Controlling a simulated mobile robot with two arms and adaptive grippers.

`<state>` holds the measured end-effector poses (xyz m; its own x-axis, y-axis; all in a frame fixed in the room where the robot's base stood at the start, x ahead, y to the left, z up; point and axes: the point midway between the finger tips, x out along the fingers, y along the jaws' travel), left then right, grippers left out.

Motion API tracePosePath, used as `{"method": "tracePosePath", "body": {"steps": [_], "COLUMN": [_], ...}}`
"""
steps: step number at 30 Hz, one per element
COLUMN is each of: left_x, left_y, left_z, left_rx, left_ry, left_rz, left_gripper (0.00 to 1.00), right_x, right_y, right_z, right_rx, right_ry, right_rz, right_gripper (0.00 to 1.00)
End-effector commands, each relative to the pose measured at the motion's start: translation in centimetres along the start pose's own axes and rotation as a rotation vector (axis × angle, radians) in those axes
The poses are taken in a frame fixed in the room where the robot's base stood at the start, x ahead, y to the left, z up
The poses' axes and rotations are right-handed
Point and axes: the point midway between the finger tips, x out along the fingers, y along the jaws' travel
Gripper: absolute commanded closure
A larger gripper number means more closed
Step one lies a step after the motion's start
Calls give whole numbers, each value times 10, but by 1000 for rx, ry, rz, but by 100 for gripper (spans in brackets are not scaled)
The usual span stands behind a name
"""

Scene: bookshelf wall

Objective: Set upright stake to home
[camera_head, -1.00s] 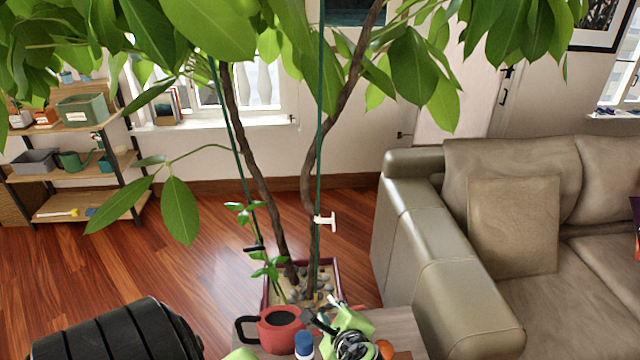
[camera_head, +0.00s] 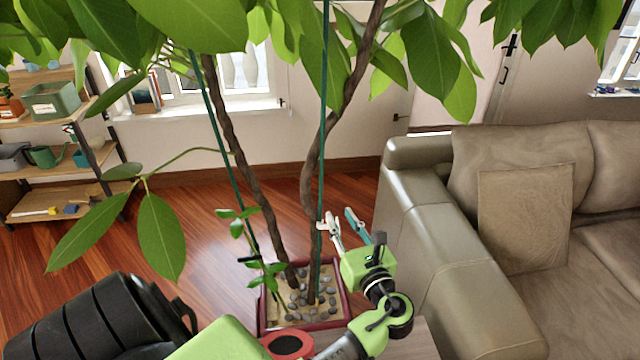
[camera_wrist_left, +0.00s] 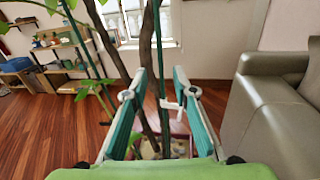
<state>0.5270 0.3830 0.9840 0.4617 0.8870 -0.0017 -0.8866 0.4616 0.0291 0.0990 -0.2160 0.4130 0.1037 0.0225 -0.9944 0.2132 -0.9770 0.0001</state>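A green upright stake (camera_head: 323,120) stands in a planter with a maroon rim (camera_head: 341,290), beside the plant's right trunk. A white crosspiece (camera_head: 321,226) is on the stake, low down. A second green stake (camera_head: 222,130) leans by the left trunk and has a black crosspiece (camera_head: 247,259). My left gripper (camera_head: 343,222) is open, beside the white crosspiece. In the left wrist view, the upright stake (camera_wrist_left: 160,55) and white crosspiece (camera_wrist_left: 176,104) show between the spread fingers (camera_wrist_left: 157,93). I cannot tell whether they touch. My right gripper is not in view.
A red mug (camera_head: 286,344) is partly hidden by my arm at a table's edge (camera_head: 420,342). A beige sofa (camera_head: 440,270) stands close at the right. Leaves (camera_head: 160,235) hang at left and above. A shelf (camera_head: 60,200) stands far left.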

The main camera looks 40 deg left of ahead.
Motion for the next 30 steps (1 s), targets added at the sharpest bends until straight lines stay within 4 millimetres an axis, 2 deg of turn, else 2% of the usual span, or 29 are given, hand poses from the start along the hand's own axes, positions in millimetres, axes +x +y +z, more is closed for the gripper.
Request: {"method": "tracePosePath", "body": {"steps": [3,8,13,16,22,30], "left_x": [21,56,91,107,126,129], "left_y": [1,1,1,1,1,1], "left_z": [-2,-4,-3,-3,-1,0], "left_rx": [-4,-4,-5,-5,-4,-4], "left_ry": [-3,-4,-4,-2,0,1], "left_rz": [4,4,3,3,2,1], "left_gripper": [74,74,74,74,74,74], "right_x": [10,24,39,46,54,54], "right_y": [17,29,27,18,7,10], "right_z": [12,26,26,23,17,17], "right_rx": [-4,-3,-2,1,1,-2], "right_ry": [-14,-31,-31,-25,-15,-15], "right_rz": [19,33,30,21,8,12], "right_gripper": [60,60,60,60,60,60]}}
